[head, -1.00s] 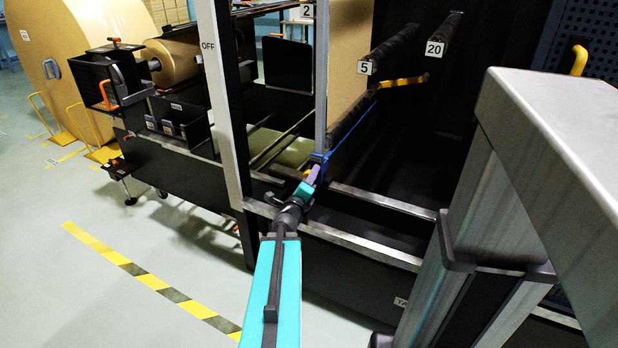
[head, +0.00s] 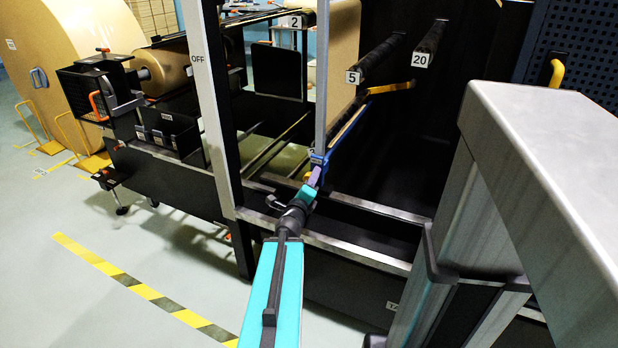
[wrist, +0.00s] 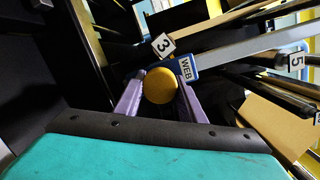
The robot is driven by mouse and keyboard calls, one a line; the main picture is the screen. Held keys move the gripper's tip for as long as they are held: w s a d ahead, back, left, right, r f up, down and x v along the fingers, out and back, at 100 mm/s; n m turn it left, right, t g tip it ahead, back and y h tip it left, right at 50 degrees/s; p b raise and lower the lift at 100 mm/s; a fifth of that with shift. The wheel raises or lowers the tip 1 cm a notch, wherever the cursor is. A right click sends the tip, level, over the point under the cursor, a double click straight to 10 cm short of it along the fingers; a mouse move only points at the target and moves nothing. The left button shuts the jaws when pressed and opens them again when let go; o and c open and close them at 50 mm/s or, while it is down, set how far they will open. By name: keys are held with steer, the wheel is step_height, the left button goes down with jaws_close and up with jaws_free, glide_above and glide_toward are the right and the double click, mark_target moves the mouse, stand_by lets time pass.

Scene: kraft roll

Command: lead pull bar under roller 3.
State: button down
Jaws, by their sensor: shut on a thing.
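My gripper (head: 314,178) has purple fingers shut on the yellow knob (wrist: 160,85) at the near end of the pull bar. The bar's blue end (wrist: 183,69) carries a WEB label in the wrist view. In the head view the blue pull bar (head: 342,134) runs away from my gripper toward the back right. The number 3 tag (wrist: 163,45) of roller 3 is close beside the bar's end in the wrist view. The roller itself is mostly hidden in the head view. Brown kraft paper (head: 343,40) hangs above the bar.
A grey upright (head: 321,70) stands just above my gripper. Rollers tagged 5 (head: 354,77) and 20 (head: 420,60) project at the right. Metal rails (head: 340,246) cross below my gripper. A large paper roll (head: 80,70) stands far left.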

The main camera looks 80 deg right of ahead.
steer(key=s+r+p, duration=0.1)
steer(key=p, duration=0.1)
steer(key=s+r+p, duration=0.1)
steer(key=s+p, duration=0.1)
steer(key=p, duration=0.1)
steer(key=shift+s+a+r, duration=0.1)
steer(key=shift+a+r, duration=0.05)
steer(key=shift+r, duration=0.2)
steer(key=c, duration=0.8)
jaws_free()
steer(key=shift+f, duration=0.1)
steer(key=shift+o, duration=0.2)
steer(key=shift+a+p, duration=0.2)
steer(key=shift+p, duration=0.4)
steer(key=a+p, duration=0.1)
steer(key=p, duration=0.3)
steer(key=shift+w+a+p, duration=0.35)
steer(key=shift+a, duration=0.05)
steer(key=shift+a+p, duration=0.2)
steer(key=shift+p, duration=0.4)
